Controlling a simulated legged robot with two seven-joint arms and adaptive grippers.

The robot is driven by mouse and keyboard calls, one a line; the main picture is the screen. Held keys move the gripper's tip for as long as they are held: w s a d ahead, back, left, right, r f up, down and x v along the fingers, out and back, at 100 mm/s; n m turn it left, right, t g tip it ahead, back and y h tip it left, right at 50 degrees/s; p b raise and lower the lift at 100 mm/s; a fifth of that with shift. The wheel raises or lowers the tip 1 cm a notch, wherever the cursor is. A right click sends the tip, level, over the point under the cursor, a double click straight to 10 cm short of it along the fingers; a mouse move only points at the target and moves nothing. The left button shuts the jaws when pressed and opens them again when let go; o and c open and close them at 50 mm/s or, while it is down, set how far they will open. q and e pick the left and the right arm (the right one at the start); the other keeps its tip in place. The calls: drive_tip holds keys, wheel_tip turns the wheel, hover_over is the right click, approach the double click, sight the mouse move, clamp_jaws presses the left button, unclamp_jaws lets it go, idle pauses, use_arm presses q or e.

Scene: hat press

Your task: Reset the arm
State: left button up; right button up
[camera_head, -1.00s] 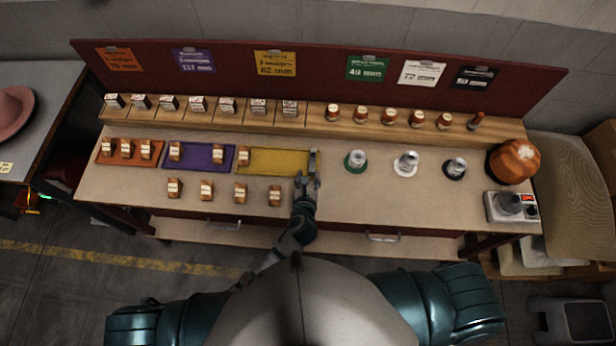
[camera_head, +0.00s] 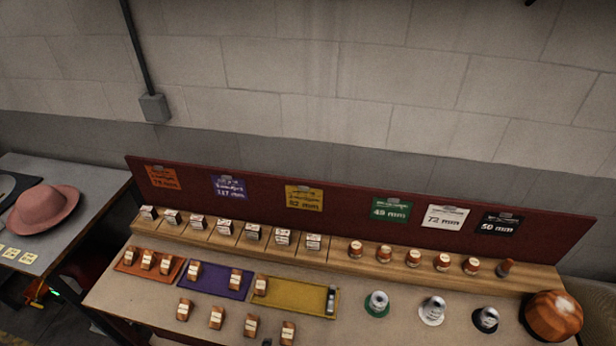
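Neither of my grippers can be made out in the head view. A small dark tip (camera_head: 267,342) shows at the bottom edge, too little to tell what it is. A grey metallic piece (camera_head: 331,299) stands at the right end of the yellow mat (camera_head: 297,296), with no gripper on it. One wooden block (camera_head: 261,285) is at that mat's left end. The purple mat (camera_head: 214,281) holds two blocks and the orange mat (camera_head: 150,264) three. Several more blocks (camera_head: 216,317) stand in a row in front.
A wooden ledge (camera_head: 335,255) with small labelled pieces runs along the red back panel (camera_head: 262,197). Silver-topped pieces (camera_head: 377,303) on round bases and an orange-brown rounded form (camera_head: 553,315) are at right. A pink hat (camera_head: 43,208) lies on the left table.

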use_arm(q)
drive_tip(key=s+a+r+n+g, duration=0.2)
drive_tip(key=s+a+n+g, duration=0.2)
drive_tip(key=s+a+n, duration=0.75)
wheel_tip(320, 180, down, 26)
drive_tip(key=s+d+n+g+b, duration=0.1)
drive_tip(key=s+d+n, duration=0.1)
drive_tip(key=n, duration=0.1)
drive_tip(key=s+a+f+g, duration=0.1)
drive_tip(key=s+a+f, duration=0.2)
drive_tip(key=s+f, duration=1.5)
drive_tip(key=shift+s+f+g+b, duration=0.25)
drive_tip(key=shift+s+g+b, duration=0.05)
drive_tip(key=shift+b, duration=0.15)
use_arm(e)
drive_tip(key=shift+s+d+f, duration=0.1)
drive_tip(key=shift+d+f, duration=0.1)
drive_tip(key=shift+f, duration=0.3)
drive_tip(key=shift+d+f, duration=0.2)
drive_tip(key=shift+f, duration=0.25)
use_arm(q)
drive_tip(key=shift+d, duration=0.1)
use_arm(e)
drive_tip(key=shift+a, duration=0.15)
